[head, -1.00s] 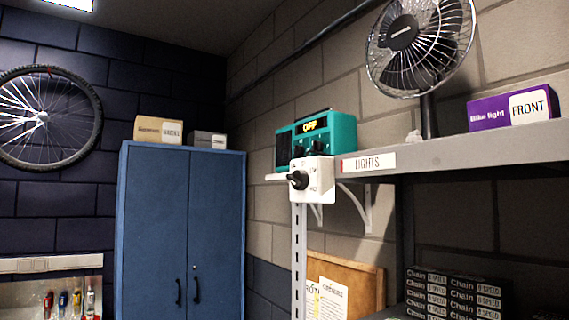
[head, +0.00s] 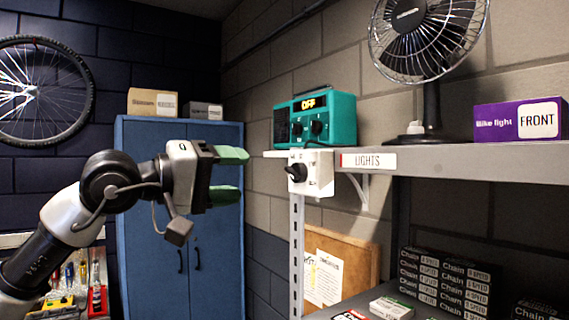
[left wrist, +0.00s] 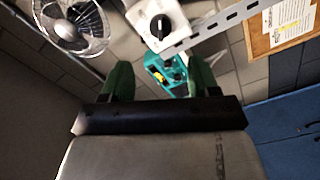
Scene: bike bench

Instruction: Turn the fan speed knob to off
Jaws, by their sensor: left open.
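The fan speed knob (head: 296,173) is a black knob on a white box (head: 320,174) fixed at the left front end of the shelf. It also shows in the left wrist view (left wrist: 160,28), ahead of the fingers. The fan (head: 429,42) stands on the shelf above and to the right, and it shows at the upper left of the left wrist view (left wrist: 72,24). My left gripper (head: 232,174) is open and empty, with green fingers pointing right. In the head view it is left of the knob and apart from it. My right gripper is not in view.
A teal radio (head: 343,121) reading OFF stands behind the box. The grey shelf (head: 470,158) carries a purple bike light box (head: 519,121). A slotted post (head: 297,250) drops below the knob box. A blue cabinet (head: 215,260) stands behind my left arm.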

